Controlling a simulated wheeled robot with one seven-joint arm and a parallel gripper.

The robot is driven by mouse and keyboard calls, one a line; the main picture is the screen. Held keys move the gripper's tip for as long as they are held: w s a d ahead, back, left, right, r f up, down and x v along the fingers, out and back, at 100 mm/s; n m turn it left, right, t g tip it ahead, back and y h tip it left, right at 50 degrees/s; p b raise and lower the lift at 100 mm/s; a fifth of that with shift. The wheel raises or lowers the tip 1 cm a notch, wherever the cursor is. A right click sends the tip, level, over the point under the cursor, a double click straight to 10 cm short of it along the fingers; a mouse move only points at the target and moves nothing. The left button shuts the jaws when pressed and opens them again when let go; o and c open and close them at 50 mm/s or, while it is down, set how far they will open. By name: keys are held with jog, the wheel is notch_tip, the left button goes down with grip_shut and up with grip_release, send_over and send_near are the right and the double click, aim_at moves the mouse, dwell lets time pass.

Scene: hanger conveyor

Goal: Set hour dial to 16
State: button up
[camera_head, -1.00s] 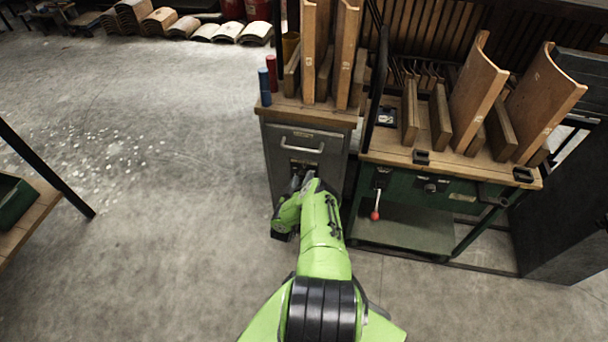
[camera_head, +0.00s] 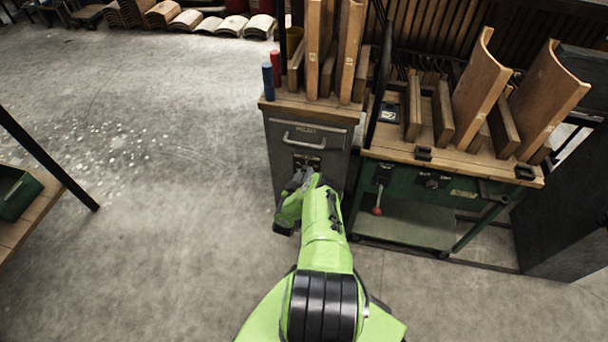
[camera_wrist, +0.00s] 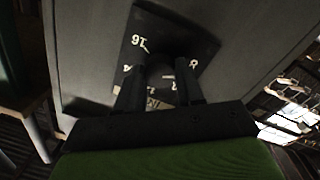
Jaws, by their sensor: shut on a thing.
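The hour dial (camera_wrist: 205,40) is a dark square panel with white numerals on the front of a grey cabinet. In the wrist view "16" is at its upper left with a short white line beside it; other numerals are partly covered by my fingers. My gripper (camera_wrist: 160,88) is shut on the dial's dark knob at the panel's middle. The knob is mostly hidden in shadow between the fingers, so its pointing direction is hard to tell. In the head view my gripper (camera_head: 300,178) reaches the dark panel (camera_head: 307,160) below the drawer handle.
The grey cabinet (camera_head: 283,150) carries wooden boards and a blue and a red cylinder. To its right stands a green workbench (camera_head: 400,183) with a red-tipped lever (camera_head: 377,210) close to my arm. Open concrete floor lies to the left.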

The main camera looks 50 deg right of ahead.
jog(key=n+t+b, duration=0.1)
jog(key=n, duration=1.2)
jog(key=n+t+b, duration=0.1)
jog(key=n, duration=1.3)
jog(key=shift+s+b, duration=0.15)
jog(key=shift+b, duration=0.2)
dwell(1.4)
dwell(0.5)
jog(key=o, duration=1)
jog(key=shift+o, duration=0.2)
